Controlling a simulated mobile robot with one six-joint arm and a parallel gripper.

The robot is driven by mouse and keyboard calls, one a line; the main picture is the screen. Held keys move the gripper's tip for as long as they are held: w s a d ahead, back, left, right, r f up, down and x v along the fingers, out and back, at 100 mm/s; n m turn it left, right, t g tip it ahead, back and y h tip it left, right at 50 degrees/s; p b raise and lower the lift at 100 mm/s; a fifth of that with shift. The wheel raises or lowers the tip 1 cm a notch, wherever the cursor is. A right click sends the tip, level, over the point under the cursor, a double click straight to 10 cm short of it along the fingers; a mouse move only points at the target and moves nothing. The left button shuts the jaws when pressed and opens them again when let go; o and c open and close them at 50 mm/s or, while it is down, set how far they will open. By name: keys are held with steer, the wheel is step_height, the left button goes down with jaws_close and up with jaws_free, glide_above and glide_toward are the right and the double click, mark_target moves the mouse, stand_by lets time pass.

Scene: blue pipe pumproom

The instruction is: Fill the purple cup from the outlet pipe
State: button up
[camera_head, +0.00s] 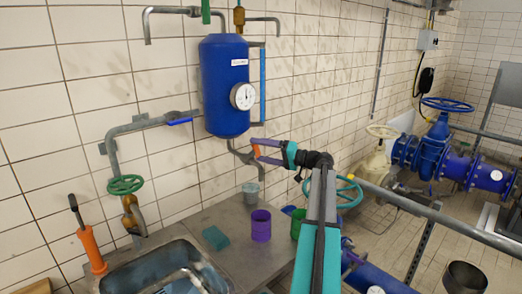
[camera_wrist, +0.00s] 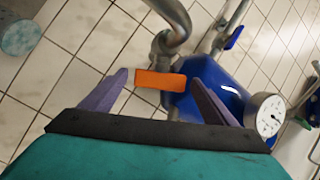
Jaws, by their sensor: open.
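The purple cup (camera_head: 261,226) stands upright on the metal counter, below my gripper in the head view. My gripper (camera_head: 254,150) is open in front of the pipe (camera_head: 236,148) under the blue tank (camera_head: 224,85). An orange handle (camera_wrist: 160,80) lies between the spread purple fingers in the wrist view, by the bent grey pipe (camera_wrist: 176,22); gaps show between it and both fingertips. A small grey cup (camera_head: 250,194) is below the pipe, behind the purple cup. The cup's inside is mostly hidden.
A green cup (camera_head: 298,222) stands right of the purple cup, partly behind my arm. A teal sponge (camera_head: 216,238) lies left of it, near the sink (camera_head: 150,262). A gauge (camera_head: 243,96) sits on the tank. A teal handwheel (camera_head: 347,190) is right of my gripper.

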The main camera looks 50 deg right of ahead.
steer(key=c, duration=1.1)
steer(key=shift+o, duration=0.2)
steer(key=shift+a+r+m, duration=0.1)
steer(key=shift+m, duration=0.2)
steer(key=shift+r+m+g+h, duration=0.1)
steer(key=shift+m+g+h, duration=0.2)
steer(key=shift+g+h, duration=0.35)
steer(key=shift+m+h, duration=0.4)
steer(key=shift+h, duration=0.15)
steer(key=o, duration=1.1)
steer(key=shift+c, duration=0.2)
